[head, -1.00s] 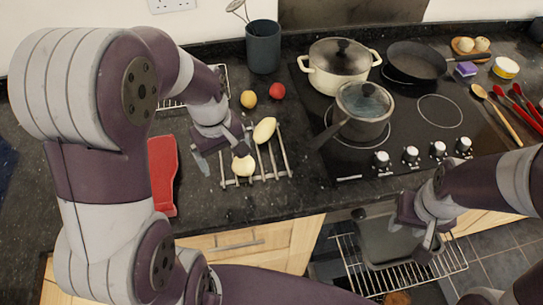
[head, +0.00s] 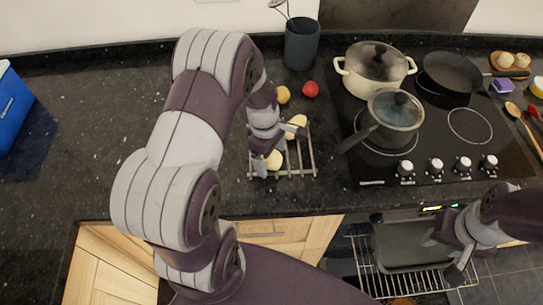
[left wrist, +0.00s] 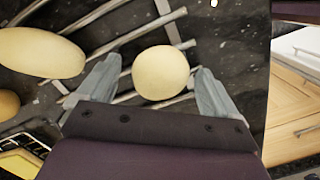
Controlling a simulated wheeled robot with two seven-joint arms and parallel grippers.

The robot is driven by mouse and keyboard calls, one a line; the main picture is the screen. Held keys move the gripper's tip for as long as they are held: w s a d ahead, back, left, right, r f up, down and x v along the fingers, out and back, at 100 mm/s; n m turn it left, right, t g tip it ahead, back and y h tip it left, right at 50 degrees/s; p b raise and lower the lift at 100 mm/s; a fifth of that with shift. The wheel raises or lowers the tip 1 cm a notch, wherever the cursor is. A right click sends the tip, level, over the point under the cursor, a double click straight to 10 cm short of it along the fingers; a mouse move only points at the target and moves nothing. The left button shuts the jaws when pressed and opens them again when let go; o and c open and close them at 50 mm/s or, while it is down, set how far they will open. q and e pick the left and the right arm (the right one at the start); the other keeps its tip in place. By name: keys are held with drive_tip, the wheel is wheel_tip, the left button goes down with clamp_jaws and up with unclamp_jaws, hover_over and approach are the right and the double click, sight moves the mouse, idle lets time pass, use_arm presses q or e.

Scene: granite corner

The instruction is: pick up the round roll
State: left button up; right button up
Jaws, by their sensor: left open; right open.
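The round roll (left wrist: 160,72) is pale and lies on a wire rack (head: 297,173) on the dark counter. It also shows near the rack's front left in the head view (head: 274,160). My left gripper (left wrist: 153,88) is open, with one finger on each side of the roll. Gaps show between roll and fingers, so it is not gripped. A longer oval roll (left wrist: 38,52) lies farther left in the wrist view, and behind the gripper in the head view (head: 298,122). My right gripper (head: 445,257) is open and empty above the oven area.
A lidded saucepan (head: 394,112) stands on the hob right of the rack, its handle pointing toward the rack. A cream pot (head: 375,62) and frying pan (head: 447,74) stand behind. A grey holder (head: 300,45), red fruit (head: 310,89) and yellow fruit (head: 283,95) are behind the rack.

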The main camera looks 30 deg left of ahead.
use_arm(q)
drive_tip(key=c, duration=1.1)
drive_tip(key=shift+r, duration=0.45)
wheel_tip(320, 180, up, 3)
drive_tip(key=shift+f+b, duration=0.15)
drive_tip(key=shift+b, duration=0.2)
drive_tip(key=w+d+r+b, duration=0.1)
drive_tip(key=w+d+r, duration=0.1)
drive_tip(key=d+r, duration=0.5)
drive_tip(key=d, duration=0.4)
drive_tip(key=shift+w+d+r+b, duration=0.2)
drive_tip(key=shift+w+b, duration=0.1)
